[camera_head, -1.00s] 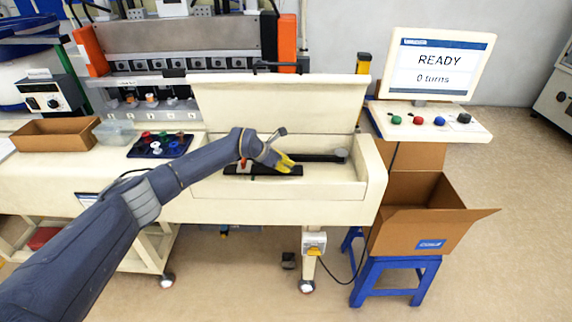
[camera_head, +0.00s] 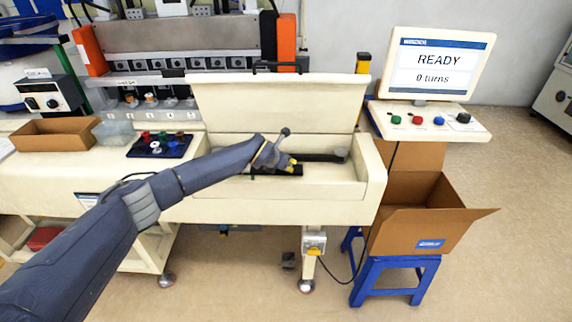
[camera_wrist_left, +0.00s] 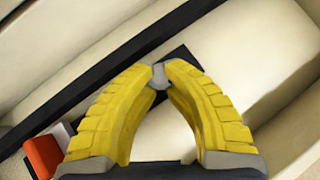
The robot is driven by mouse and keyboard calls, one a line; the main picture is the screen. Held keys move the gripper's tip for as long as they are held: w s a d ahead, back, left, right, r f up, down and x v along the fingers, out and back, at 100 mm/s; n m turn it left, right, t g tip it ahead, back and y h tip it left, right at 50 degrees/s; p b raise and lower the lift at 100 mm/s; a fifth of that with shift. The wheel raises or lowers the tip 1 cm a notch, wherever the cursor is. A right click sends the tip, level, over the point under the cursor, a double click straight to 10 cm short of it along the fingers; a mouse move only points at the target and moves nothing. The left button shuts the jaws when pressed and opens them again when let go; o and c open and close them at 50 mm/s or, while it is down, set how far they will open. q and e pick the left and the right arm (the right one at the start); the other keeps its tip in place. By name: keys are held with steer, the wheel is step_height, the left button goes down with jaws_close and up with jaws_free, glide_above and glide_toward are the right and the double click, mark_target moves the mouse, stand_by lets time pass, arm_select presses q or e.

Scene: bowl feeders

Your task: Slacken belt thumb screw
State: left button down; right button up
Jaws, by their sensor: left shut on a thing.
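My left gripper (camera_head: 288,166) is inside the open cream housing (camera_head: 215,184), over the black belt unit (camera_head: 288,172). In the left wrist view its yellow fingers (camera_wrist_left: 159,78) meet at the tips around a small grey piece, apparently the thumb screw (camera_wrist_left: 159,76); most of it is hidden by the fingertips. Below the fingers a black plate edge shows. In the head view the wrist largely covers the fingertips. A dark belt (camera_head: 320,157) runs right to a round grey pulley (camera_head: 341,154). My right gripper is not in view.
The raised lid (camera_head: 275,103) stands behind the gripper. An orange-red piece (camera_wrist_left: 43,155) lies left of the fingers. The screen (camera_head: 437,65) reads READY, 0 turns. A tray of coloured knobs (camera_head: 135,152) is at left; a cardboard box (camera_head: 400,242) stands at right.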

arm_select(q)
steer(key=n+y, duration=0.1)
steer(key=n+t+y, duration=0.1)
steer(key=n, duration=0.1)
steer(key=d+r+n+y, duration=0.1)
steer(key=n+y, duration=0.1)
steer(key=shift+w+d, duration=0.1)
steer(key=shift+w, duration=0.05)
steer(key=shift+n+y, duration=0.6)
steer(key=shift+n, duration=0.4)
steer(key=c, duration=2.2)
jaws_free()
steer(key=shift+n+y, duration=0.3)
steer(key=c, duration=1.7)
jaws_free()
steer(key=shift+w+f, duration=0.1)
steer(key=o, duration=0.6)
steer(key=shift+a+f, duration=0.25)
steer(key=shift+f, duration=0.05)
steer(key=shift+s+r, duration=0.1)
steer(key=shift+s, duration=0.15)
steer(key=v, duration=1.1)
steer(key=shift+s+r, duration=0.2)
steer(key=shift+s, duration=0.15)
